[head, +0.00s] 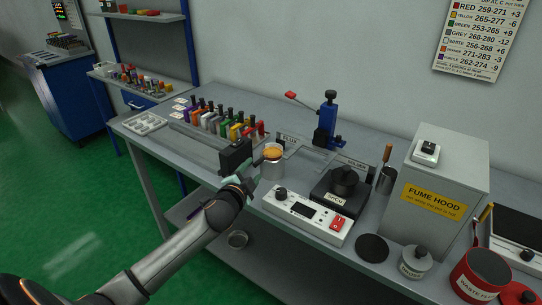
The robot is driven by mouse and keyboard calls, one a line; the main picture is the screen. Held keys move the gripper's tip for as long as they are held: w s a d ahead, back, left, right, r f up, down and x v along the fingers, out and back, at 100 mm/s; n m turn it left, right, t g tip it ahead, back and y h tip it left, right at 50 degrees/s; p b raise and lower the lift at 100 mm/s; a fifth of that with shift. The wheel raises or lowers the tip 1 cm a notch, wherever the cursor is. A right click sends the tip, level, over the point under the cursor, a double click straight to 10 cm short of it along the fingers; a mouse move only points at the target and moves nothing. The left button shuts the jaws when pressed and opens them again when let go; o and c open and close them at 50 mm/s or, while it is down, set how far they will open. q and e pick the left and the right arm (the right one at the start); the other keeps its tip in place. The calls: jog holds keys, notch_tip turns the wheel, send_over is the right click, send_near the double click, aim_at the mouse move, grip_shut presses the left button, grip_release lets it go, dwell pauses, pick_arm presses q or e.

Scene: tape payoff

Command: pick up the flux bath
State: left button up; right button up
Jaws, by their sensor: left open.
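The flux bath appears to be a clear jar with amber contents (272,163), standing upright on the bench in front of the small FLUX sign (289,138). My left gripper (252,168) is low over the bench, just left of the jar. Its dark body hides part of the bench behind it. It is open, and the jar stands by itself; I cannot tell whether a finger touches it. My right gripper is not in view.
A control box (305,215) and a dark pot (343,185) stand right of the jar. The fume hood (440,180) and red waste bin (480,275) are farther right. A white tray (144,123) lies left.

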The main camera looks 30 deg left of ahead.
aim_at(259, 163)
pick_arm(q)
jog(key=shift+w, duration=0.6)
jog(key=shift+x, duration=2.1)
jog(key=shift+d+r, duration=0.1)
jog(key=shift+r, duration=0.05)
grip_shut()
